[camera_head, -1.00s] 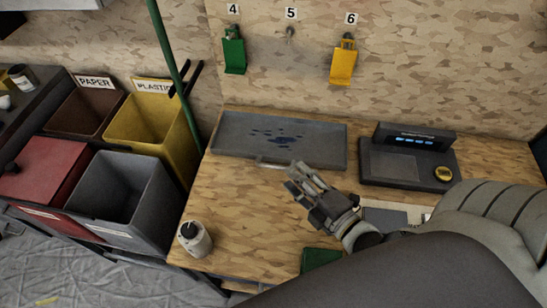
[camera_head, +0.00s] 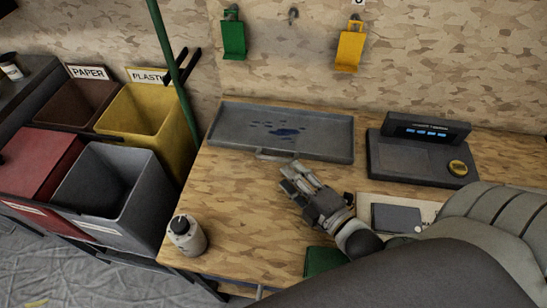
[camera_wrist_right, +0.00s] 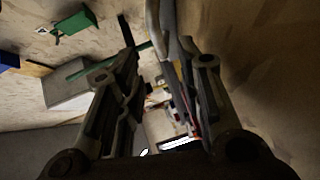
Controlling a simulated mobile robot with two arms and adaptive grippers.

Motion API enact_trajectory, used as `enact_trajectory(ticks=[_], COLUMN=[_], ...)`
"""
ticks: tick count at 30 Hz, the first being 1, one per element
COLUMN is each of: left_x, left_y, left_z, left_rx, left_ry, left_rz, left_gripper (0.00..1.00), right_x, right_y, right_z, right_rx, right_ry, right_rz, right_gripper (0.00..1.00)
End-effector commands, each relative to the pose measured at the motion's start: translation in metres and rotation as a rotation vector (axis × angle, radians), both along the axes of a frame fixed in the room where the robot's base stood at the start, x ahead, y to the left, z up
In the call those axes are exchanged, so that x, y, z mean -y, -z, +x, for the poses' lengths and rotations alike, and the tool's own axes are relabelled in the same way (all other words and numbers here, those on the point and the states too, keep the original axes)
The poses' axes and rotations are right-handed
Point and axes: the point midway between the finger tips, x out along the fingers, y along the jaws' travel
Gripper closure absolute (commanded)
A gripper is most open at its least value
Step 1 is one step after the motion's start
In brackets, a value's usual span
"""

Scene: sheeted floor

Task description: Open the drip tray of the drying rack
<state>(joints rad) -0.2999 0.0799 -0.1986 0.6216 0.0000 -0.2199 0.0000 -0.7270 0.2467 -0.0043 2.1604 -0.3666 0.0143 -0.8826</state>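The drip tray (camera_head: 330,150) is a shallow grey pan with dark blue wet spots, lying at the back of the wooden bench. Its light bar handle (camera_head: 276,155) is on the front edge. No separate rack structure can be made out. My right gripper (camera_head: 291,175) is just in front of the handle, to its right in the picture, and appears not to hold it. In the right wrist view its two fingers (camera_wrist_right: 165,85) are spread apart; a grey curved bar (camera_wrist_right: 163,25), perhaps the handle, shows beyond their tips. My left gripper is out of view.
A scale-like device (camera_head: 420,150) stands right of the tray. A small bottle (camera_head: 186,236) stands at the bench's front left. A green item (camera_head: 323,260) lies below my right wrist. Bins (camera_head: 105,195) stand left of the bench.

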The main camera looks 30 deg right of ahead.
Motion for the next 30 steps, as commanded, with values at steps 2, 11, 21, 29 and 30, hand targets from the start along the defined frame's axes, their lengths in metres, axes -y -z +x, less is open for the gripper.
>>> enact_trajectory(ticks=[2, 11, 21, 29, 30], left_x=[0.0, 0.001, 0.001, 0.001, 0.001], left_y=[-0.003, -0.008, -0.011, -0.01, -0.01], left_z=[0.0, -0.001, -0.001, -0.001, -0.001], left_rx=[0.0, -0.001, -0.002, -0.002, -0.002], left_ry=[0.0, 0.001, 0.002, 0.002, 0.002], left_rz=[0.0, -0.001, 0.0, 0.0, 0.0], left_gripper=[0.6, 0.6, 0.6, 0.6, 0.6], right_x=[-0.002, -0.008, -0.013, -0.013, -0.013], right_y=[0.0, 0.006, 0.011, 0.012, 0.012], right_z=[0.013, 0.056, 0.082, 0.084, 0.083], right_rx=[0.003, 0.003, 0.001, 0.0, 0.0], right_ry=[-0.001, -0.001, 0.0, 0.0, 0.0], right_rz=[0.0, 0.001, 0.0, 0.0, 0.0], right_gripper=[0.66, 0.66, 0.66, 0.66, 0.66])
